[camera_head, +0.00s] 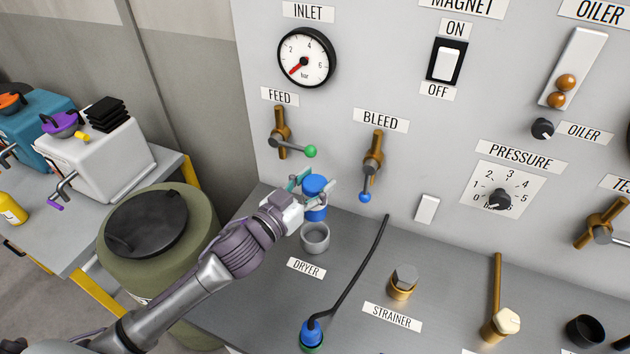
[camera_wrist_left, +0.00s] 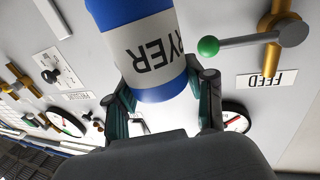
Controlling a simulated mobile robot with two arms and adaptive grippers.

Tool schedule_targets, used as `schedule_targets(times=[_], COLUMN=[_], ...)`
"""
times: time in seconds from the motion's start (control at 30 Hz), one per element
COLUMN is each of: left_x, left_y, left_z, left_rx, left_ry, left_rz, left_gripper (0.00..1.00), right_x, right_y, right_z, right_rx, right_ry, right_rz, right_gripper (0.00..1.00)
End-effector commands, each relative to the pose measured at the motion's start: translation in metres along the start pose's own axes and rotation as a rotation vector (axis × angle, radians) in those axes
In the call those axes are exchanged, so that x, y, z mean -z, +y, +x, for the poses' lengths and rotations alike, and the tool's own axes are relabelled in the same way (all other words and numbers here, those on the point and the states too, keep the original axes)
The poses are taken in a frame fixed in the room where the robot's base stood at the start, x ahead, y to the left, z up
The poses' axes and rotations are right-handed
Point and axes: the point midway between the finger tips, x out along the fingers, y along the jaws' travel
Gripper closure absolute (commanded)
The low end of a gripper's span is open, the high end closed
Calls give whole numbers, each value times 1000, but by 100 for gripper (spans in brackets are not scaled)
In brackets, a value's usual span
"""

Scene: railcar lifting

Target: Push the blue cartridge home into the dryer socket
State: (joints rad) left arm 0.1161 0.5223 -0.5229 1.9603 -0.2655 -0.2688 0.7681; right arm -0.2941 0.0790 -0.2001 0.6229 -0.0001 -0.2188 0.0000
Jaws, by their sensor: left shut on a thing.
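The blue cartridge (camera_head: 315,186) has a white label band and is held between the fingers of my left gripper (camera_head: 313,190). In the left wrist view the cartridge (camera_wrist_left: 150,45) fills the upper middle, with the label letters "YER" upside down, and the left gripper's fingers (camera_wrist_left: 160,100) are on either side of it. The dryer socket (camera_head: 315,237) is a grey round cup on the bench behind the "DRYER" label. My right gripper is not in view.
The feed valve (camera_head: 281,132) with a green knob and the bleed valve (camera_head: 373,165) with a blue knob are on the panel close behind. The strainer fitting (camera_head: 404,281) stands to the right. A green drum (camera_head: 150,235) is at left.

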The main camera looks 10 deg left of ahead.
Motion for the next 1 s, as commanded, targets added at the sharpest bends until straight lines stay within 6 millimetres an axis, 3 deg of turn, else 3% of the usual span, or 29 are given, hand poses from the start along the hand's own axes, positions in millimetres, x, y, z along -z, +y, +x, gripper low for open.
schedule_targets(times=[0.2, 0.47, 1.0], left_x=[1, 3, -48], left_y=[0, 0, 0], left_z=[0, 0, 0], left_rx=[0, 2, 1], left_ry=[3, 2, 1], left_rz=[1, 1, -1], left_gripper=[95, 95, 95], right_x=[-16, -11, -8], right_y=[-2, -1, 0], right_z=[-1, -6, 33], right_rx=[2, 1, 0], right_ry=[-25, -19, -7], right_rz=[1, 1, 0], right_gripper=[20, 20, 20])
